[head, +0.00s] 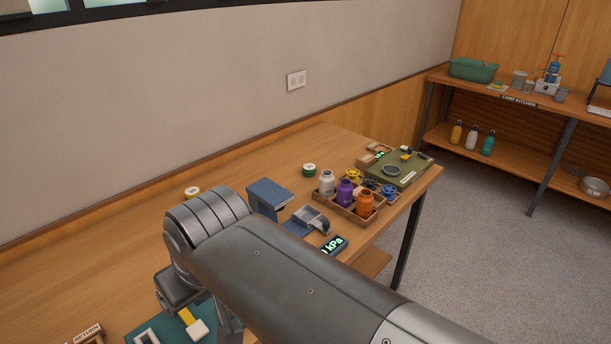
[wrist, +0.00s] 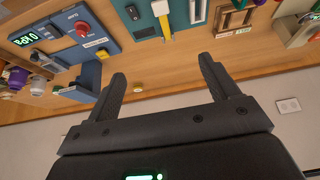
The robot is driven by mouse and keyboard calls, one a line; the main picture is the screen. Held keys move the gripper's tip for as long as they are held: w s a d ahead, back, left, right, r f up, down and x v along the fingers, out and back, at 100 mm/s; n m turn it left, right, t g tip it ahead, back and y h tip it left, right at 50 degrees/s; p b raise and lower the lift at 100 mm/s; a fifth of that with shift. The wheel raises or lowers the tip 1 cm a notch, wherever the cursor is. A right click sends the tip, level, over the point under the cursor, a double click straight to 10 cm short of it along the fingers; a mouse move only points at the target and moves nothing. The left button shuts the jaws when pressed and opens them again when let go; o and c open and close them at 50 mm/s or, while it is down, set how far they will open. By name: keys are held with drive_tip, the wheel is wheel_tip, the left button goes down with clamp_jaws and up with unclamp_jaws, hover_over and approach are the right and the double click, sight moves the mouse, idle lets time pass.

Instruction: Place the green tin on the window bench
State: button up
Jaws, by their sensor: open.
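A small green tin (head: 309,169) with a pale label on top stands upright on the wooden bench (head: 270,166), toward the wall and right of a blue box.
A blue box (head: 269,197), a gauge display (head: 334,245), a wooden tray (head: 343,211) of jars and a green mat (head: 410,172) occupy the right part of the bench. A camp kitchen shelf (head: 519,99) stands at the back right. Bench space near the wall is mostly clear.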

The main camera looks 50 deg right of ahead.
drive_tip(key=w+d+r+m+t+y, duration=0.1)
drive_tip(key=w+r+m+t, duration=0.15)
drive_tip(key=w+r, duration=0.4)
drive_tip(key=w+r+m+t, duration=0.1)
drive_tip(key=w+r+m, duration=0.25)
drive_tip(key=w, duration=0.55)
drive_tip(key=w+d+r+m+t+y, duration=0.1)
drive_tip(key=w+r+m+t, duration=0.1)
drive_tip(key=w+r+m, duration=0.35)
drive_tip(key=w+d+r+m+t+h, duration=0.1)
drive_tip(key=w+d+m+t+h, duration=0.15)
drive_tip(key=w+d+m, duration=0.65)
drive_tip(key=w+d+r+m+t+h, duration=0.15)
drive_tip(key=w+d+m+h, duration=0.3)
drive_tip(key=w+d, duration=0.75)
drive_tip(key=m+g+h, duration=0.7)
drive_tip(key=m+g, duration=0.1)
drive_tip(key=m, duration=1.5)
hover_over(308, 169)
drive_tip(key=s+a, duration=0.2)
drive_tip(key=a, duration=0.1)
wheel_tip(308, 169, down, 16)
drive_tip(key=f, duration=2.6)
drive_tip(key=shift+w+d, duration=0.15)
drive_tip(key=shift+w, duration=0.1)
drive_tip(key=shift+x, duration=2.4)
